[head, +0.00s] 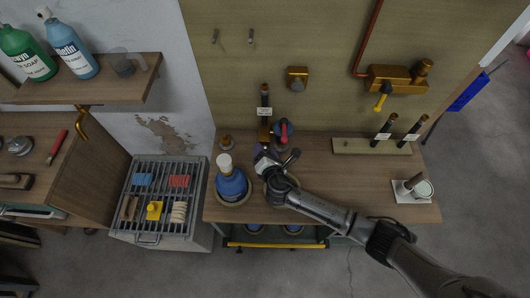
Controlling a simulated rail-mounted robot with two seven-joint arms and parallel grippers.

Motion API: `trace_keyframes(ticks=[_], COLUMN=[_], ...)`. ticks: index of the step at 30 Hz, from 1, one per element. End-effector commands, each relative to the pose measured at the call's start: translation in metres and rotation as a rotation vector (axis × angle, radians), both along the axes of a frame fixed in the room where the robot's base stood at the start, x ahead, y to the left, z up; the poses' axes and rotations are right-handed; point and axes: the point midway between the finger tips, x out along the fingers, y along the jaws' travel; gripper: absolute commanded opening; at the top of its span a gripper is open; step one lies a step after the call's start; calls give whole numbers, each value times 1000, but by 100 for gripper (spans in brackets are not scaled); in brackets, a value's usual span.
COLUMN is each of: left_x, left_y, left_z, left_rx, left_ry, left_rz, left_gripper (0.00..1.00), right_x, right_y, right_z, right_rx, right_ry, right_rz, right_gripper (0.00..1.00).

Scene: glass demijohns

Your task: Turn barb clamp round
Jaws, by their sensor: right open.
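A dark fitting with a red piece (284,130) stands on the wooden bench just behind my right gripper. It may be the barb clamp, but it is too small to tell. My right gripper (272,157) comes in from the lower right, open, with its fingers close in front of this fitting. I cannot tell whether they touch it. The gripper and wrist hide part of the bench and a round base there. My left gripper is out of view.
A blue bottle with a white cap (231,183) stands close left of my gripper. A dark upright tool with a label (265,110) is behind. Two labelled handles stand on a wooden block (370,146). A white cup (422,189) is at right. The bench middle-right (340,175) is clear.

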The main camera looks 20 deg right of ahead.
Motion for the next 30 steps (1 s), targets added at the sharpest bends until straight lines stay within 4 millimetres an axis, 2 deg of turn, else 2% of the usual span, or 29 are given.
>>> trace_keyframes(ticks=[13, 28, 30], left_x=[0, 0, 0], left_y=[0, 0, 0], left_z=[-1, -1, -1], left_rx=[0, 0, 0], left_ry=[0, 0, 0], left_rz=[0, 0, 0], left_gripper=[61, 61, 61], right_x=[6, 5, 6], right_y=[-1, -1, -1], right_z=[-1, -1, -1], right_rx=[1, 1, 0], right_ry=[1, 1, 1], right_rz=[-1, -1, -1], right_gripper=[60, 12, 11])
